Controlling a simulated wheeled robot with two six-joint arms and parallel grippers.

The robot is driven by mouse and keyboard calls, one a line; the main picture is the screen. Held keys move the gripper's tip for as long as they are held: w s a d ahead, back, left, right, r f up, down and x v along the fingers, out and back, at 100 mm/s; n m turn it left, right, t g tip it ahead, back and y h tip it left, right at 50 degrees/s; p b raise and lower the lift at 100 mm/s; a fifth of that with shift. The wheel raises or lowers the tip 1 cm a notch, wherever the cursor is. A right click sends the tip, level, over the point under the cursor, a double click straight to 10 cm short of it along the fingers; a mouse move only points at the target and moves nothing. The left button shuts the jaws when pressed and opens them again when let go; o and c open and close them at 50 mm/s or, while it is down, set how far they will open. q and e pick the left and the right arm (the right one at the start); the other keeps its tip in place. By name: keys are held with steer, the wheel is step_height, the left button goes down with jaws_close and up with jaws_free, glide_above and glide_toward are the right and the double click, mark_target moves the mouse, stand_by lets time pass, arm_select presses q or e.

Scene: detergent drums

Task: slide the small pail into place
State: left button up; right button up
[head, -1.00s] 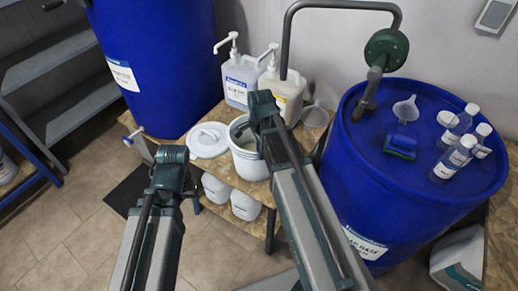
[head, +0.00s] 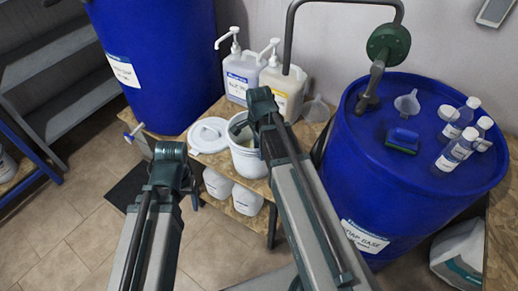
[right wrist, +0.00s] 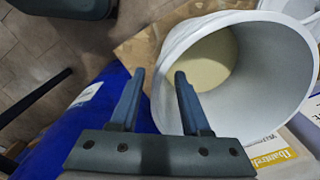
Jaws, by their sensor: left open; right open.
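The small white pail (head: 248,162) stands open on a wooden bench in the head view. A white lid (head: 209,136) lies just left of it. In the right wrist view the pail (right wrist: 283,62) fills the upper right, with pale cream contents at the bottom. My right gripper (right wrist: 159,74) is open and empty. Its right finger overlaps the pail's mouth and its left finger shows outside the near rim; I cannot tell whether they touch. In the head view its arm covers the pail's right side. My left gripper (head: 168,158) is open, left of the bench, its fingers mostly hidden.
Large blue drums stand left (head: 160,60) and right (head: 410,170) of the bench (head: 205,160). Two pump jugs (head: 243,78) stand behind the pail. White containers (head: 247,199) sit on the lower shelf. Bottles and a funnel (head: 407,103) stand on the right drum.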

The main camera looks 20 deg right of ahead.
steer(key=shift+r, duration=0.1)
step_height(320, 180, up, 14)
steer(key=p, duration=1.3)
steer(key=shift+f+p, duration=0.2)
steer(key=shift+p, duration=0.2)
steer(key=s+a+n+h, duration=0.1)
steer(key=s+a+n, duration=1.1)
steer(key=a+n, duration=0.4)
steer(key=n, duration=0.5)
